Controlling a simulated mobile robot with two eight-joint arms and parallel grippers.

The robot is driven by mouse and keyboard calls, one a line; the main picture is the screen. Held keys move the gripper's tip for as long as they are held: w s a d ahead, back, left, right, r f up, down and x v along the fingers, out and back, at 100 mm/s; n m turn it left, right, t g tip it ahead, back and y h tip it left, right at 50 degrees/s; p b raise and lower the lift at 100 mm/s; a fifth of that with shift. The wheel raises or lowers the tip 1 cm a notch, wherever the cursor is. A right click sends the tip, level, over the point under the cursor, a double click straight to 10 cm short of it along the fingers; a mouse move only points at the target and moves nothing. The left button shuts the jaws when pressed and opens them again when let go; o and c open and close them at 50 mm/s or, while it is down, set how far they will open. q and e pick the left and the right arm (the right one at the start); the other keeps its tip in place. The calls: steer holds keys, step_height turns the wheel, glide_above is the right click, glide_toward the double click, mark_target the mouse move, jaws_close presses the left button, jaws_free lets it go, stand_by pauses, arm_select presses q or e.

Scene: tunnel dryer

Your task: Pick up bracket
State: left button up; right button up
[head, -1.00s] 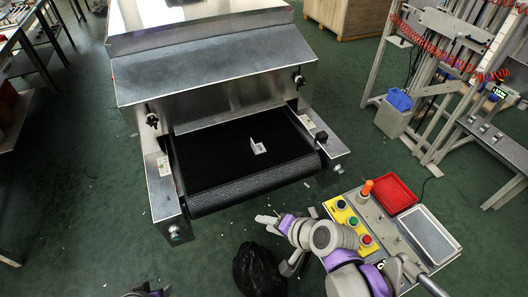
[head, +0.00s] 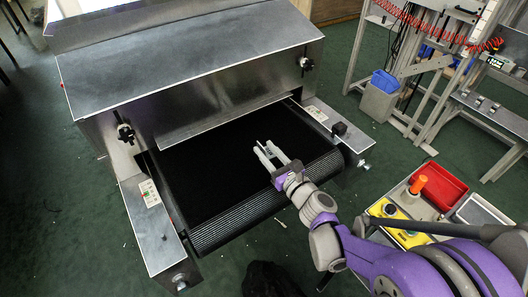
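The small light grey bracket (head: 265,150) is on the black conveyor belt (head: 205,175) of the dryer, mostly hidden by my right gripper. My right gripper (head: 268,150) reaches over the belt from the lower right. Its two light fingers are spread apart, one on each side of the bracket. I cannot tell whether either finger touches it. My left gripper is out of the view.
The dryer's metal hood (head: 190,75) rises behind the belt, with side rails and knobs flanking it. A black bag (head: 268,280) lies below.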

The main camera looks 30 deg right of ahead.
steer(key=w, duration=0.4)
steer(key=w+a+b, duration=0.1)
steer(key=w, duration=0.2)
steer(key=shift+f, duration=0.15)
steer(key=shift+s, duration=0.1)
jaws_close()
stand_by(1.1)
